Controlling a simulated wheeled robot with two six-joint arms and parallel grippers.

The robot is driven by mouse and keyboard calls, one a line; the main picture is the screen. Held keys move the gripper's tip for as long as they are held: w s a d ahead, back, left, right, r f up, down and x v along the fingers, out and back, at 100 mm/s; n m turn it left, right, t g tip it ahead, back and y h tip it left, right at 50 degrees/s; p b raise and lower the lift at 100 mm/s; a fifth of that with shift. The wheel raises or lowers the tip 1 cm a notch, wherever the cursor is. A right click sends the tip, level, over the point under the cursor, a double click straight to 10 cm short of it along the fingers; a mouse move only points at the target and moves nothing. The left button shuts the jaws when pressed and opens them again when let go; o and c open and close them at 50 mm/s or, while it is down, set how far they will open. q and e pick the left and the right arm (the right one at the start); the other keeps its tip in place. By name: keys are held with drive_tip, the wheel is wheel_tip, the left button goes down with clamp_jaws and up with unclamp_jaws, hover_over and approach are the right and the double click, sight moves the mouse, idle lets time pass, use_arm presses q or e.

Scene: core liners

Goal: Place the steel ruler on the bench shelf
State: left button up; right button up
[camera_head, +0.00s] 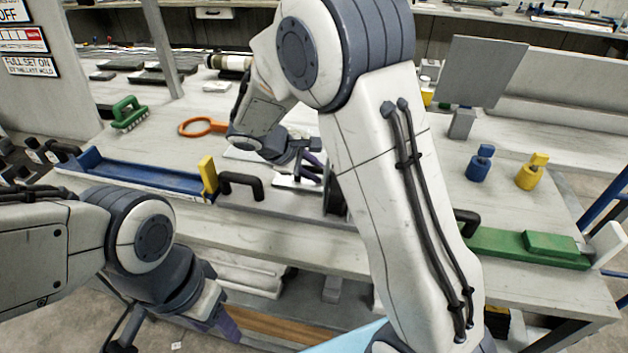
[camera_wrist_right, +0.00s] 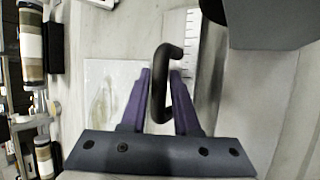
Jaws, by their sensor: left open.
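In the right wrist view a pale strip with dark tick marks (camera_wrist_right: 188,45), which looks like the steel ruler, lies past my fingers. I cannot clearly pick it out in the head view. My right gripper (camera_head: 308,168) is low over the workbench. In the right wrist view its purple fingers (camera_wrist_right: 160,85) are on either side of a black C-shaped handle (camera_wrist_right: 162,52); whether they press on it is unclear. My left gripper (camera_head: 228,328) is open below the bench's front edge, partly cut off. A lower shelf (camera_head: 245,272) shows under the bench top.
A blue channel (camera_head: 140,172) with a yellow end and a black handle (camera_head: 241,184) are at the bench front. An orange ring tool (camera_head: 203,127) and green brush (camera_head: 129,113) lie behind. Blue (camera_head: 479,168) and yellow (camera_head: 531,173) weights and a green bar (camera_head: 510,245) stand right.

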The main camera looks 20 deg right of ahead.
clamp_jaws()
drive_tip(key=shift+r, duration=0.1)
idle(1.3)
